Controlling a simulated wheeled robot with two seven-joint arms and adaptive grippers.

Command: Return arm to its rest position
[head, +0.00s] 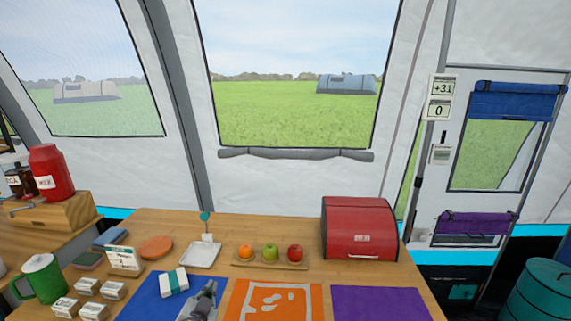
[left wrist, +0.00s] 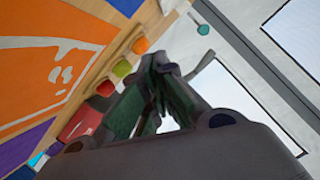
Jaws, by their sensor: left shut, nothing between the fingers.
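My left gripper (head: 208,288) shows at the bottom of the head view, in front of the blue mat (head: 145,295) and close to the left edge of the orange mat (head: 232,305). In the left wrist view its fingers (left wrist: 158,80) are together, with nothing held between them. Most of the left arm is outside the head view. My right gripper and arm are not in view.
The wooden table (head: 300,275) holds a red bread box (head: 360,229), a fruit board (head: 240,265) with an orange and two apples, a white tray (head: 200,255), a purple mat (head: 378,303), a white-teal block (head: 173,281), a green mug (head: 40,278) and several small white boxes.

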